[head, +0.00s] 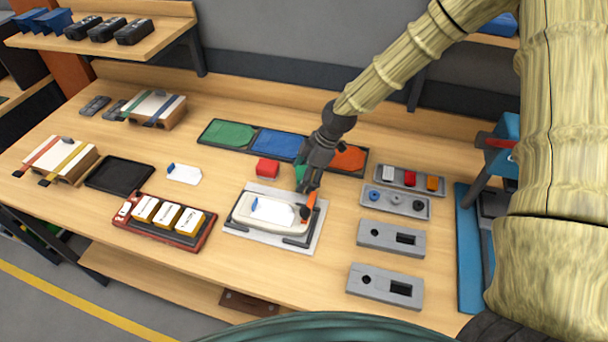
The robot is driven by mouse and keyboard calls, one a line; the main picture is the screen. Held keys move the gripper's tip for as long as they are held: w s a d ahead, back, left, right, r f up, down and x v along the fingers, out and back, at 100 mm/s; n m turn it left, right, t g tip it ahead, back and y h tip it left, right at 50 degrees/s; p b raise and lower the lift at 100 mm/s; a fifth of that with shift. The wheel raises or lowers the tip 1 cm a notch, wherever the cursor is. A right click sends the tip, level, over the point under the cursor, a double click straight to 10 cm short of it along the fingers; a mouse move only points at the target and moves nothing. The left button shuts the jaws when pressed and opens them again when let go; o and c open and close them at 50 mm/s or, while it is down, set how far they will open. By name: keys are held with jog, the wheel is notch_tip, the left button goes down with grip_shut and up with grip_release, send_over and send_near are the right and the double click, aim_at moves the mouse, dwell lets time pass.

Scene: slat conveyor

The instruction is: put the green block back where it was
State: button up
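The green block (300,172) shows as a small patch just left of my gripper's fingers, partly hidden by them. I cannot tell whether it is held or stands behind them. My gripper (309,187) points down above the back right corner of a grey fixture plate (233,232). The gap between its fingers is not clear. A red block (267,168) sits on the table to the left of the green one. A panel with green (229,134), blue (279,143) and orange (348,157) fields lies behind, partly hidden by my arm.
The fixture holds a pale housing with a white card (272,211); an orange piece (308,207) is at its right. A grey tray (379,173) with small coloured pieces and slotted grey blocks (390,238) stand right. A red tray (160,233) with boxes is left.

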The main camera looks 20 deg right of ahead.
jog(key=shift+r, duration=0.2)
jog(key=b+v, duration=0.3)
jog(key=v, duration=0.8)
jog(key=shift+r+b, duration=0.35)
jog(key=shift+r, duration=0.05)
jog(key=shift+s+d, duration=0.1)
dwell(1.0)
